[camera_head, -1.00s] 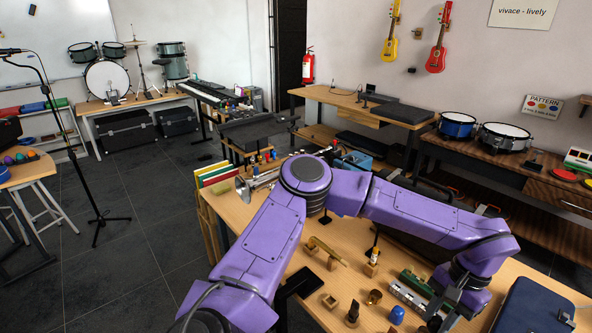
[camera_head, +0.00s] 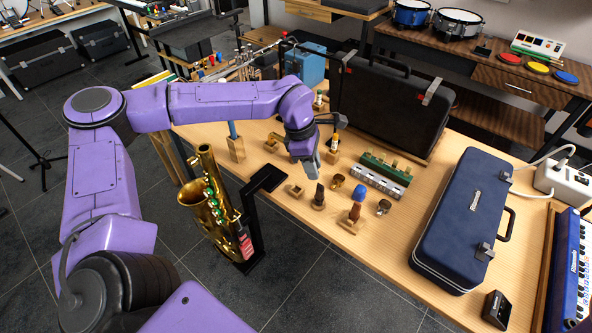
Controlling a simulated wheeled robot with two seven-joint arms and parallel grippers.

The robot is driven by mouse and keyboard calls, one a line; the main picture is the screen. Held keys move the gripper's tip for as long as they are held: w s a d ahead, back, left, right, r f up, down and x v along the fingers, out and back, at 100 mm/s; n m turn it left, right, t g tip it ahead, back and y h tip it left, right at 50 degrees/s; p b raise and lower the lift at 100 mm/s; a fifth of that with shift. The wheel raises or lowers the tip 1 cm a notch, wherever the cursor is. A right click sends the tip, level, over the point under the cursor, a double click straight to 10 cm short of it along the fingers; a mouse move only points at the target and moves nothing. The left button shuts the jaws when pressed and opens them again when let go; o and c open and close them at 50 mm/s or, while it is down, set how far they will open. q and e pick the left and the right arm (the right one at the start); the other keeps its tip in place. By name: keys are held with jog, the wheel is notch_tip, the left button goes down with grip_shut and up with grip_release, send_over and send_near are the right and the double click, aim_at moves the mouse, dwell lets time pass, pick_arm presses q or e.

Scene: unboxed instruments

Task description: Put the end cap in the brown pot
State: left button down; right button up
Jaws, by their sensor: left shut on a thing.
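My left gripper (camera_head: 312,168) hangs over the table's front part, pointing down, beside a small empty wooden block (camera_head: 297,190). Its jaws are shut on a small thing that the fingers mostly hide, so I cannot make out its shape. No loose end cap can be clearly told apart on the table. Two small brownish cups stand close by to the right: one (camera_head: 337,181) just right of the gripper, another (camera_head: 384,207) farther right. I cannot tell which one is the brown pot. My right gripper is out of view.
A green-and-silver instrument (camera_head: 382,174) lies behind. A saxophone (camera_head: 215,205) stands in front.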

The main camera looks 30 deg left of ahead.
pick_arm(q)
jog(key=a+f+n+y+b, duration=0.2)
jog(key=f+n+b, duration=0.1)
jog(key=n, duration=0.5)
jog(key=w+a+f+n+y+b, duration=0.1)
jog(key=f+n+b, duration=0.2)
jog(key=n, duration=0.5)
jog(key=a+f+n+y+b, duration=0.2)
jog(key=f+n+b, duration=0.1)
jog(key=n, duration=0.5)
jog(key=shift+w+a+f+n+t+y, duration=0.15)
jog(key=shift+f+n, duration=0.05)
jog(key=shift+f, duration=0.15)
jog(key=shift+w+a+f+n+t+y, duration=0.1)
jog(key=shift+a+f+n+t+y, duration=0.1)
jog(key=shift+f, duration=0.1)
jog(key=shift+r, duration=0.1)
jog(key=shift+f, duration=0.2)
jog(key=shift+f+b, duration=0.2)
jog(key=shift+b, duration=0.1)
jog(key=shift+f, duration=0.15)
